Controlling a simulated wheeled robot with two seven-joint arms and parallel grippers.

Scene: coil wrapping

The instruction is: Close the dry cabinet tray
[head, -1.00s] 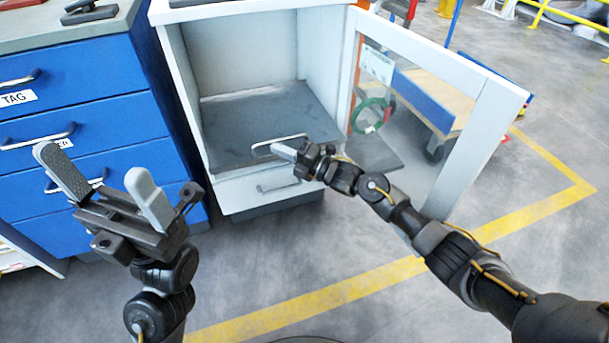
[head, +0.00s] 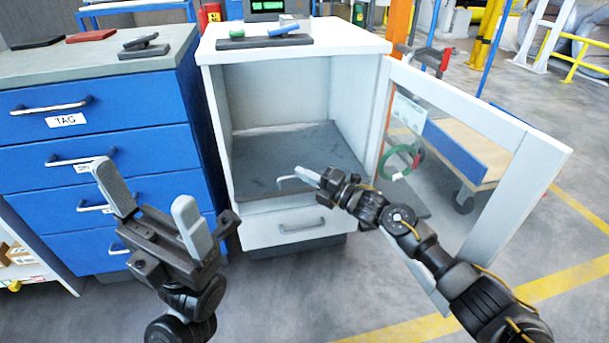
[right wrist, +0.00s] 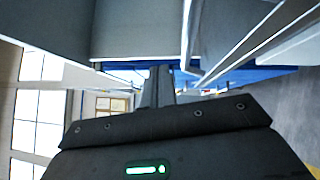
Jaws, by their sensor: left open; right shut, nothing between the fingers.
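The white dry cabinet (head: 225,180) stands at the centre of the head view with its glass door (head: 500,220) swung open to the right. Its dark grey tray (head: 285,155) lies inside, the front edge close to the cabinet's front. A light tray handle (head: 284,180) shows at that edge, partly hidden by my right gripper. My right gripper (head: 307,176) is shut and empty at the handle; I cannot tell whether it touches. The right wrist view shows its fingers (right wrist: 158,85) below a dark grey panel. My left gripper (head: 148,205) is open and empty, left of the cabinet.
A blue drawer unit (head: 110,150) stands left of the cabinet. A closed lower drawer (head: 280,236) lies under the tray. A green coil (head: 398,162) shows by the door glass. A cart (head: 465,150) stands behind the door. The floor in front is clear.

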